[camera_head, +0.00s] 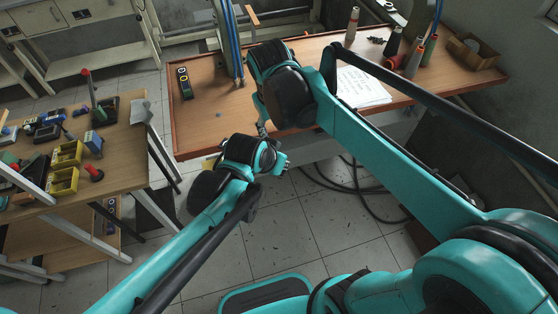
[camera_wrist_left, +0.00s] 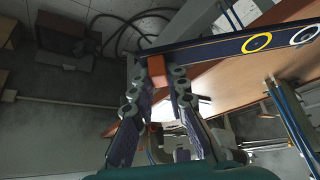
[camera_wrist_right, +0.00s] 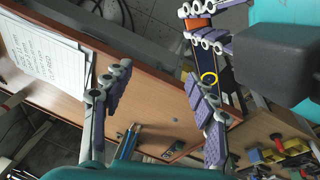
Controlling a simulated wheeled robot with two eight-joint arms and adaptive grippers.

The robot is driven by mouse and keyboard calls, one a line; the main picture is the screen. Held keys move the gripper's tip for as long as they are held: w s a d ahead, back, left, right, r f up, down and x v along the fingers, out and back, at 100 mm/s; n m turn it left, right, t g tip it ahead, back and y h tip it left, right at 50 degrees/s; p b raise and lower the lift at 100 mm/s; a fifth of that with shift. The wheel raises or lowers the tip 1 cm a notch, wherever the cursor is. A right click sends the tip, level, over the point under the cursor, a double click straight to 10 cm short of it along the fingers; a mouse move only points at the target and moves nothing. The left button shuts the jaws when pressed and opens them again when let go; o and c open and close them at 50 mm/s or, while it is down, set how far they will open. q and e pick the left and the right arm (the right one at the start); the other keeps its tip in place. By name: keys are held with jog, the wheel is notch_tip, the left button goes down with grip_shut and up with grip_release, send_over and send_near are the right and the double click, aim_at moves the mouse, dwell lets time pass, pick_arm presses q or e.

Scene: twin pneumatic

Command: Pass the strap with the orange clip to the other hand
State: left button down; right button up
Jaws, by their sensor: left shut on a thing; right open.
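The held strap (camera_wrist_left: 222,47) is dark blue with yellow and white rings and has an orange clip (camera_wrist_left: 155,68). My left gripper (camera_wrist_left: 167,73) is shut on it at the clip end, and the strap runs off to the right in the left wrist view. In the right wrist view the orange clip (camera_wrist_right: 198,22) is at the top, between the left fingers. My right gripper (camera_wrist_right: 157,75) is open and empty. In the head view the right gripper (camera_head: 262,128) is above and left of the left gripper (camera_head: 283,163).
The wooden table (camera_head: 215,130) lies beyond the grippers. A dark ringed piece (camera_head: 184,82) lies at its left, papers (camera_head: 360,87) at its right, with cones (camera_head: 413,60) behind. A second bench (camera_head: 125,150) with yellow bins (camera_head: 62,181) stands left. Blue hoses (camera_head: 236,45) hang over the table.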

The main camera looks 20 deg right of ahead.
jog(key=s+d+f+m+t+h, duration=0.1)
jog(key=s+d+f+m, duration=0.15)
jog(key=s+d, duration=0.2)
jog(key=s+d+f+m+t, duration=0.1)
jog(key=s+d+f+m, duration=0.15)
jog(key=s, duration=0.35)
jog(key=a+n+t, duration=0.1)
jog(key=s+a+y, duration=0.1)
jog(key=a, duration=0.1)
jog(key=a+n+t+y, duration=0.1)
jog(key=a, duration=0.1)
jog(key=shift+s+f+n+t, duration=0.2)
jog(key=shift+f+n+t, duration=0.1)
jog(key=shift+f, duration=0.05)
